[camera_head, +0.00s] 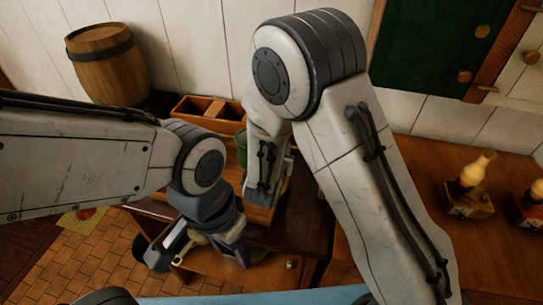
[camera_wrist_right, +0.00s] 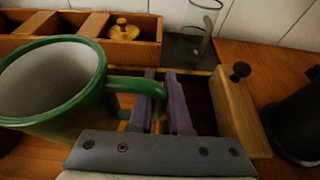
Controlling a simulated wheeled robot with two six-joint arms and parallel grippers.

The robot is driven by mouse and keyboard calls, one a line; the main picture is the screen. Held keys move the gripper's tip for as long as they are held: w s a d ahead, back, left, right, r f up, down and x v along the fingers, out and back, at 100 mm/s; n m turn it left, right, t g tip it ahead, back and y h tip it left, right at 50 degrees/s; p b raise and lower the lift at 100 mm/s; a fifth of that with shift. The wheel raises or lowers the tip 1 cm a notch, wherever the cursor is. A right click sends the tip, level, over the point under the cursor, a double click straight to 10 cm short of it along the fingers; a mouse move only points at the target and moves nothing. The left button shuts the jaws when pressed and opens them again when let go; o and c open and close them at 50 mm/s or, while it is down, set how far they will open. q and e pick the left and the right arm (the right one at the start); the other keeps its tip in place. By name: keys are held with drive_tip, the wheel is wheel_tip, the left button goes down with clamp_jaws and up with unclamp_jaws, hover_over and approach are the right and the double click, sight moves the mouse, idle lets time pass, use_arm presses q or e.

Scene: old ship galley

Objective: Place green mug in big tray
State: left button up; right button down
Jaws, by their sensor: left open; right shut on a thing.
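The green mug (camera_wrist_right: 52,92), pale inside, fills the left of the right wrist view, upright or nearly so, with its mouth showing. My right gripper (camera_wrist_right: 166,100) is shut on the mug's handle. In the head view a sliver of the mug (camera_head: 241,147) shows beside my right arm, which hides that gripper. An orange-brown wooden tray edge (camera_head: 262,214) shows below this arm; most of the tray is hidden, so I cannot tell whether the mug touches it. My left gripper (camera_head: 168,250) is open and empty, low in front of the dark table.
A divided wooden box (camera_head: 213,109) stands behind the mug; a yellow lidded item (camera_wrist_right: 124,30) sits in it. A glass (camera_wrist_right: 203,22) stands behind. A wooden block with a dark knob (camera_wrist_right: 240,112) is right of my right gripper. A barrel (camera_head: 105,62) stands at left.

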drive_tip(key=a+f, duration=0.1)
drive_tip(key=w+a, duration=0.1)
drive_tip(key=shift+w+a+f, duration=0.1)
drive_tip(key=shift+a+f, duration=0.3)
wheel_tip(320, 180, down, 4)
drive_tip(key=shift+r+p, duration=0.1)
drive_tip(key=shift+p, duration=0.45)
drive_tip(key=shift+f+b, duration=0.3)
drive_tip(key=shift+f, duration=0.05)
drive_tip(key=c, duration=0.9)
unclamp_jaws()
drive_tip(key=shift+o, duration=0.2)
drive_tip(key=shift+r, duration=0.1)
